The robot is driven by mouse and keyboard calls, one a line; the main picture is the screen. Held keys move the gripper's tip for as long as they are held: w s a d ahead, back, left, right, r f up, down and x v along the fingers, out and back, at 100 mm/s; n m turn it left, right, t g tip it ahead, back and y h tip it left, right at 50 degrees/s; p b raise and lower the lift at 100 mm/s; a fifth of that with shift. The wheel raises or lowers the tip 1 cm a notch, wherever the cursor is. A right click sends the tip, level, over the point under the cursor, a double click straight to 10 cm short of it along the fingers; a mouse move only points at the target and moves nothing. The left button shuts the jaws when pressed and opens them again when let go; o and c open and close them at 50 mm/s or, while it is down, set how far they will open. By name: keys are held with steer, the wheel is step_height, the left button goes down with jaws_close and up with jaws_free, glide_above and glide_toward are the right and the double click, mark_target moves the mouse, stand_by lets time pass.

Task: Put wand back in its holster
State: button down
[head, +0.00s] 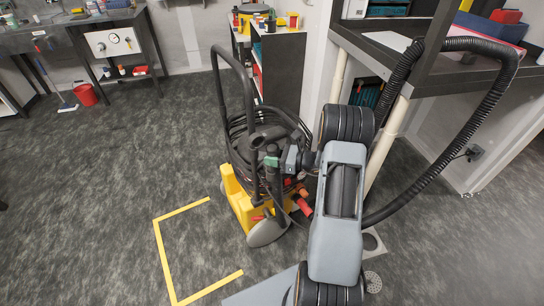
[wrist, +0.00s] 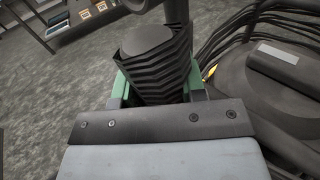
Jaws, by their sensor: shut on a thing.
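The extraction machine stands on the floor in the middle of the head view, with a yellow base (head: 238,203), a dark body and a tall black handle (head: 218,75). My gripper (head: 272,162) is at the machine's upper front side, its green fingers closed around a dark upright part. In the wrist view my gripper (wrist: 157,88) is shut on the black ribbed grip of the wand (wrist: 158,62), with a green finger on each side. The wand's lower end is hidden in the wrist view. I cannot make out the holster or whether the wand sits in it.
Coiled black cable (wrist: 262,22) hangs on the machine close right of the grip. A yellow floor marking (head: 160,245) lies at the front left. A dark workbench (head: 100,20), red bucket (head: 86,94) and cart (head: 280,55) stand behind. The left floor is open.

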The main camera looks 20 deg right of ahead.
steer(key=shift+f, duration=0.15)
steer(key=c, duration=0.6)
jaws_free()
steer(key=v, duration=1.4)
steer(key=s+a+f+n+g+h, duration=0.1)
steer(key=s+a+f+n+g, duration=0.1)
steer(key=s+f+g, duration=0.15)
steer(key=s+a+r+n+g+h+p, duration=0.2)
steer(key=s+a+r+n+g+h, duration=0.15)
steer(key=a+n+g, duration=0.3)
steer(key=s+a+r+n+t+h+p, duration=0.1)
steer(key=s+a+r+n+h+p, duration=0.1)
steer(key=r, duration=0.6)
steer(key=s+a+r+n+h+p, duration=0.2)
steer(key=a+r+n+h+p, duration=0.2)
steer(key=a+r+n, duration=0.2)
steer(key=s+a+r+n+t+h+p, duration=0.1)
steer(key=s+a+r+n+h+p, duration=0.1)
steer(key=r+n, duration=0.7)
steer(key=a+r+h+p, duration=0.1)
steer(key=a+r+p, duration=0.1)
steer(key=a, duration=0.1)
steer(key=shift+s+t, duration=0.2)
steer(key=shift+t, duration=0.1)
